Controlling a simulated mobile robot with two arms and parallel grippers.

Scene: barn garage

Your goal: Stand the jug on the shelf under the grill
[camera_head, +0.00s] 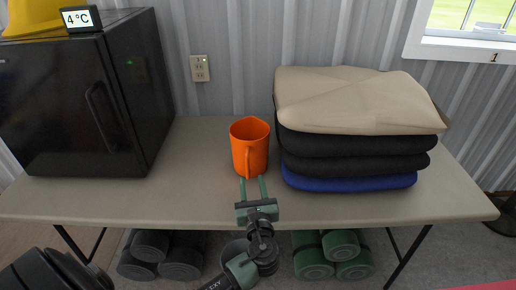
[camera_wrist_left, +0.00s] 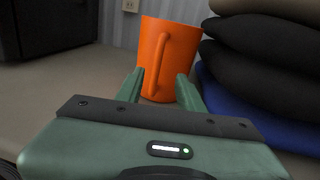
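The orange jug (camera_head: 254,136) stands upright on the grey table, its handle facing me. It also shows in the left wrist view (camera_wrist_left: 181,52). My left gripper (camera_head: 253,183) is at the near side of the jug. Its two green fingers are spread, with the jug's handle (camera_wrist_left: 157,68) in line with the gap between them. The gap looks wider than the handle, and I cannot tell whether a fingertip touches the jug. My right gripper is not in view. I see no grill or shelf under one in these frames.
The table (camera_head: 185,203) is clear in front and left of the jug. Folded or stacked cushions (camera_head: 355,145) stand close to the right of the jug. A black fridge-like box (camera_head: 75,100) stands at the left. Grey and green rolls (camera_head: 312,262) lie under the table.

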